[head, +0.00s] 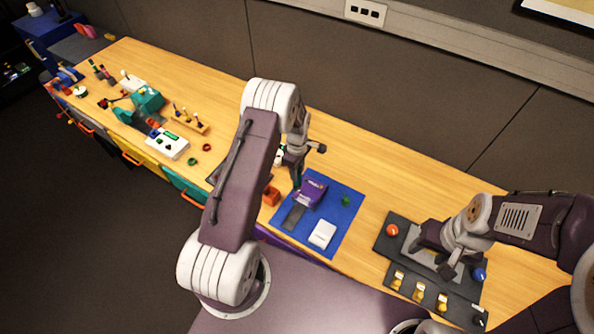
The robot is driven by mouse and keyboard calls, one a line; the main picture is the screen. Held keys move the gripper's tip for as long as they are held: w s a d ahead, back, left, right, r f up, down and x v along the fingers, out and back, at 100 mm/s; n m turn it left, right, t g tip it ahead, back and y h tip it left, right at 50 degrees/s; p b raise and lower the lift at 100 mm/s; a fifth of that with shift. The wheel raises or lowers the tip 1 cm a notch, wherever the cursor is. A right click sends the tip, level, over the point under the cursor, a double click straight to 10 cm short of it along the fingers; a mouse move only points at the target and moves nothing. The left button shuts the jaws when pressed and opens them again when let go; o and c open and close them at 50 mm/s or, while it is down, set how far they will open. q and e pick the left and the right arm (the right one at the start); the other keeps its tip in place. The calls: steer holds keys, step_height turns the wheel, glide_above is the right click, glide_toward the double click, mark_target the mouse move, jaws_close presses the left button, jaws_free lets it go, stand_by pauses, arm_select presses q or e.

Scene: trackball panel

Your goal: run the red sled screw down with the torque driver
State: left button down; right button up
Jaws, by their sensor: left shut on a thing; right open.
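My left gripper (294,162) is over the blue mat's upper left corner, pointing down. It is shut on a slim dark-teal thing (297,181), probably the torque driver, whose lower end is by the purple block on the mat. The dark panel (381,245) lies at the right, with a red ball or knob (392,230) at its upper left and a blue one (479,274) at its right. My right gripper (432,254) is open above the panel's grey middle plate and partly hides it. I cannot make out the red sled screw.
The blue mat (345,205) carries a purple block (311,193), a white box (322,234), a dark flat piece (293,217) and a small green item (345,200). A small orange-red container (271,196) stands left of it. Several yellow-and-white pieces line the panel's front. Tools crowd the bench's far left.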

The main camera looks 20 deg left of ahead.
arm_select(q)
steer(key=shift+s+f+b, duration=0.15)
steer(key=shift+f+b, duration=0.25)
steer(key=shift+f, duration=0.05)
stand_by(2.0)
step_height(320, 180, up, 6)
steer(key=p, duration=0.4)
steer(key=shift+r, duration=0.1)
stand_by(0.6)
